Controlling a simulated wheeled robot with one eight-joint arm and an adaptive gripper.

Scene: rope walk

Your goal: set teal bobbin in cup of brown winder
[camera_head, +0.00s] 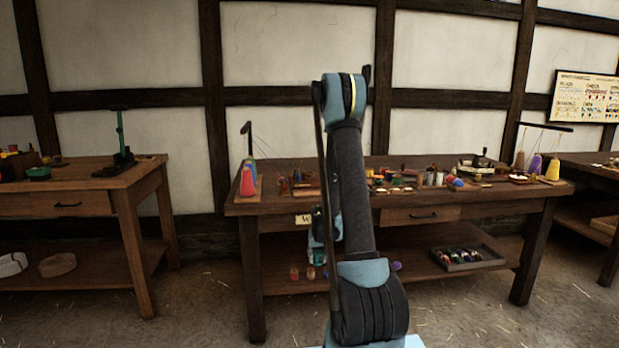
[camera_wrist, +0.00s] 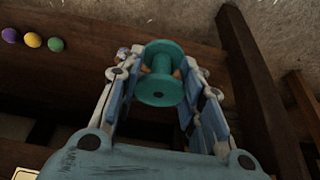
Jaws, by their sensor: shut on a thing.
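The teal bobbin (camera_wrist: 158,88) is between the two fingers of my gripper (camera_wrist: 162,68) in the wrist view, with its round flanges showing. My gripper is shut on it. In the head view my gripper (camera_head: 318,258) is partly hidden by my own arm, low in front of the middle workbench, near the height of its lower shelf. I cannot pick out the brown winder for certain; small brown wooden pieces (camera_head: 303,187) stand on the bench top left of my arm, too small to tell.
The middle workbench (camera_head: 285,207) carries coloured cones (camera_head: 247,180), many small items and a dark device (camera_head: 482,162). Yellow, purple and green balls (camera_wrist: 33,41) show in the wrist view. Another bench (camera_head: 85,195) stands left.

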